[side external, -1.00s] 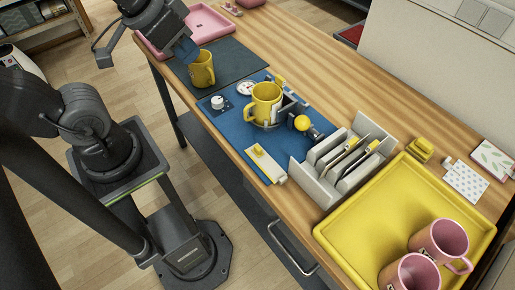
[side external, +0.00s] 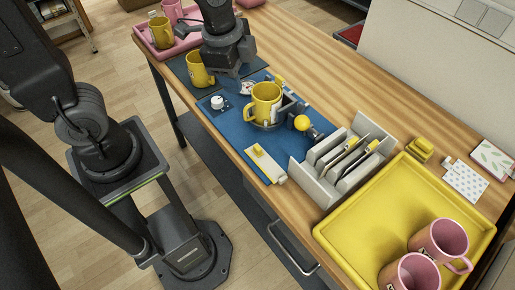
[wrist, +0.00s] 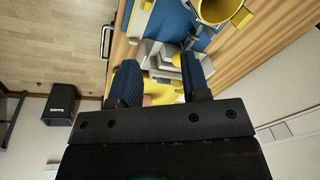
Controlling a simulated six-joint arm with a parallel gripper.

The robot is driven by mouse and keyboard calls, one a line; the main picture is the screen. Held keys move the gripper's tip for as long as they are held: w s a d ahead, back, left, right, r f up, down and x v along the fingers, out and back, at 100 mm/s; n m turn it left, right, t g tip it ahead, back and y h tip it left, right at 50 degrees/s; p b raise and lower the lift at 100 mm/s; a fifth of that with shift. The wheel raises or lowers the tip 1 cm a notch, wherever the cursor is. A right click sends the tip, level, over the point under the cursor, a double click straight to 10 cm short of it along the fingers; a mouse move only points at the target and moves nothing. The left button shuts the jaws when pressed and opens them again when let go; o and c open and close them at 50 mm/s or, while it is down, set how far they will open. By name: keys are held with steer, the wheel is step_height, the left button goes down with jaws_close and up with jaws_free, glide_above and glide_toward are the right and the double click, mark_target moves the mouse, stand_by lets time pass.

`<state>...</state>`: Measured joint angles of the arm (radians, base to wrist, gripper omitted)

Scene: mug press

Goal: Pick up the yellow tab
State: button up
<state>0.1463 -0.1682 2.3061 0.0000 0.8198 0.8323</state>
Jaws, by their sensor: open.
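In the side view, one small yellow tab (side external: 258,151) sits on a white strip at the near edge of the blue mat (side external: 231,138). Another yellow tab (side external: 372,146) tops a plate in the grey slotted rack (side external: 322,190). I cannot tell which one is meant. A yellow mug (side external: 265,98) is in the press, beside a yellow ball knob (side external: 302,123). My gripper (side external: 238,72) is above the back of the work area, apart from both tabs; its fingertips are hard to make out there. In the wrist view my gripper (wrist: 160,80) is open, with nothing between the fingers.
A yellow tray (side external: 345,235) with two pink mugs (side external: 412,273) stands at the right. A second yellow mug (side external: 199,70) stands on the dark mat. A pink tray (side external: 150,45) holds mugs at the far left. A yellow block (side external: 421,150) lies behind the yellow tray.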

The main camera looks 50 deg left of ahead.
steer(key=w+d+f+m+g, duration=0.2)
steer(key=w+d+f+m, duration=0.1)
steer(key=f+m, duration=0.35)
glide_above(256, 145)
step_height(256, 145, down, 10)
steer(key=shift+d+r, duration=0.15)
steer(key=shift+r, duration=0.05)
steer(key=shift+f, duration=2.6)
steer(key=shift+c, duration=0.2)
jaws_close()
